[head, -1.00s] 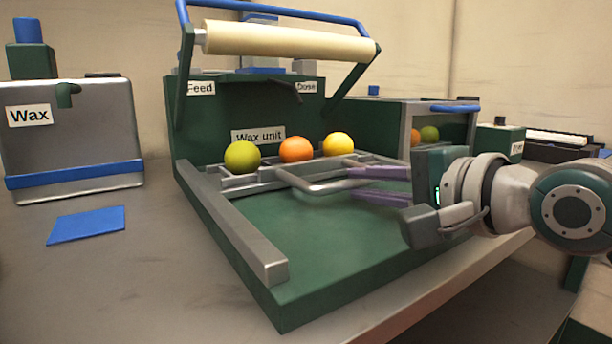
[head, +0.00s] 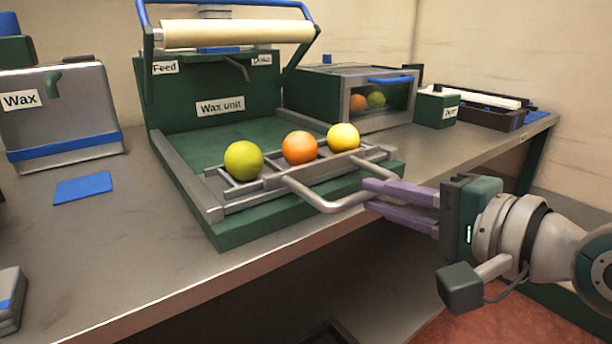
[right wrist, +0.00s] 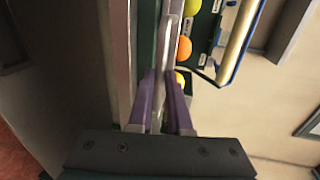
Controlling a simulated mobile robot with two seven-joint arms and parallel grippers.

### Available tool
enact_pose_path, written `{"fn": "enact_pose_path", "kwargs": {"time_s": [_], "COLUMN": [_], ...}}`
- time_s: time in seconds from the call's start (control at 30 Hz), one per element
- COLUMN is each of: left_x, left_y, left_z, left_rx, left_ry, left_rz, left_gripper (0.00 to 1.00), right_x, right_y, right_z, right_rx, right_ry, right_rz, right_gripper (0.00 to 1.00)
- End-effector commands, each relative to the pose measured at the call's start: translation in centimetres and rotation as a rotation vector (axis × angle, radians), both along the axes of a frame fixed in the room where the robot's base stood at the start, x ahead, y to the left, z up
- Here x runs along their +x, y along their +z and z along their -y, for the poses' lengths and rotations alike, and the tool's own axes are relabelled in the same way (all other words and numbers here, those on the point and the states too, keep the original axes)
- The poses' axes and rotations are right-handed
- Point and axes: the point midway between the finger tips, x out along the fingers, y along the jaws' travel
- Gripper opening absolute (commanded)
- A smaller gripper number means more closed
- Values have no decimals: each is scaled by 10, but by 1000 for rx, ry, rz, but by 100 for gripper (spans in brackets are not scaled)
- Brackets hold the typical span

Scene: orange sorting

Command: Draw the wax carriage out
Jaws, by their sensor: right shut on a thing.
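The wax carriage (head: 237,198) is a grey slatted frame at the front end of the green wax unit (head: 186,105). It bears a green fruit (head: 243,160), an orange fruit (head: 299,147) and a yellow fruit (head: 343,137) in a row. Its bent grey handle (head: 318,203) sticks out over the table's front edge. My right gripper (head: 370,197) has its purple fingers shut on the handle. In the right wrist view the fingers (right wrist: 162,88) close around the grey bar, with fruit beyond. My left gripper is not in view.
A cream roller (head: 235,33) on a raised frame stands over the unit's back. A grey Wax tank (head: 60,115) and a blue pad (head: 83,188) are at left. A windowed box (head: 350,90) with fruit and a small green box (head: 436,109) stand at right.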

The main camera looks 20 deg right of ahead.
Motion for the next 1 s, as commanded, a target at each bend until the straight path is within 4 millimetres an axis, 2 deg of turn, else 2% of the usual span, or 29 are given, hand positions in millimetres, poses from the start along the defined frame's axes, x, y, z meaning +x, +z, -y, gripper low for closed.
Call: {"fn": "enact_pose_path", "kwargs": {"time_s": [0.43,0.47,0.57,0.87,1.0], "left_x": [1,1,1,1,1], "left_y": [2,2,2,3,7], "left_z": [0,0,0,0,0], "left_rx": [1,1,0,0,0], "left_ry": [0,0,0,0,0], "left_rz": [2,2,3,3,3], "left_gripper": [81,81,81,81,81], "right_x": [-2,-2,-2,-4,-17], "right_y": [0,0,0,0,3], "right_z": [1,1,1,1,6], "right_rx": [1,1,0,0,-2], "right_ry": [0,0,0,0,1], "right_rz": [2,2,1,-1,-5], "right_gripper": [0,18,30,30,30]}}
